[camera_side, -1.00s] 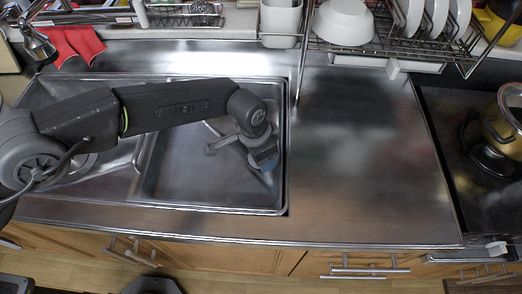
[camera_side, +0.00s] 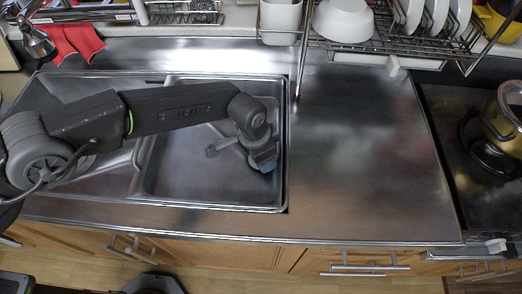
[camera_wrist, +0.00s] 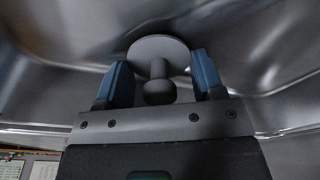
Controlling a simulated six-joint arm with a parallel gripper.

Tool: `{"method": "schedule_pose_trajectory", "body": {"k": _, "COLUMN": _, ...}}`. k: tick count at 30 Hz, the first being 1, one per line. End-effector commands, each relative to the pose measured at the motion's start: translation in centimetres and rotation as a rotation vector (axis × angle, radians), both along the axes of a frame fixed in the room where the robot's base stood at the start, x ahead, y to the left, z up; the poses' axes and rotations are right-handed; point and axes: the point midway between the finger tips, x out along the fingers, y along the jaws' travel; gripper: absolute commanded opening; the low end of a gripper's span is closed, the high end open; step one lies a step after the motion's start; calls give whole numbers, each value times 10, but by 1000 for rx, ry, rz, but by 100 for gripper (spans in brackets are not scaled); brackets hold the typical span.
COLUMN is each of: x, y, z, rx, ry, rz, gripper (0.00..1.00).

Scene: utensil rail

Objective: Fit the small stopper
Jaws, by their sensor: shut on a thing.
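The small stopper (camera_wrist: 158,57) is a grey disc with a short stem and a round knob. In the wrist view it sits between the blue fingers of my gripper (camera_wrist: 162,75), with its disc beyond the fingertips. My gripper is shut on it. In the side view my gripper (camera_side: 267,164) is over the right part of the sink basin (camera_side: 190,180), close to its right wall. The stopper is hidden there, and I cannot tell its height above the basin floor. I cannot make out a drain opening.
The steel counter (camera_side: 365,150) right of the sink is clear. A dish rack (camera_side: 390,40) with a white bowl (camera_side: 343,20) and plates stands at the back. A brass pot (camera_side: 505,120) is on the stove at far right. Red cloth (camera_side: 75,42) lies back left.

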Motion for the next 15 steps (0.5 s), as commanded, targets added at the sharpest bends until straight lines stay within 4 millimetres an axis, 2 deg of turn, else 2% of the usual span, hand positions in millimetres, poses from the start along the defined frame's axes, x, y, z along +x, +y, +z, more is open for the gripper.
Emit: {"method": "schedule_pose_trajectory", "body": {"k": 15, "x": -1, "y": 1, "z": -10, "rx": 5, "ry": 4, "rz": 0, "gripper": 40}}
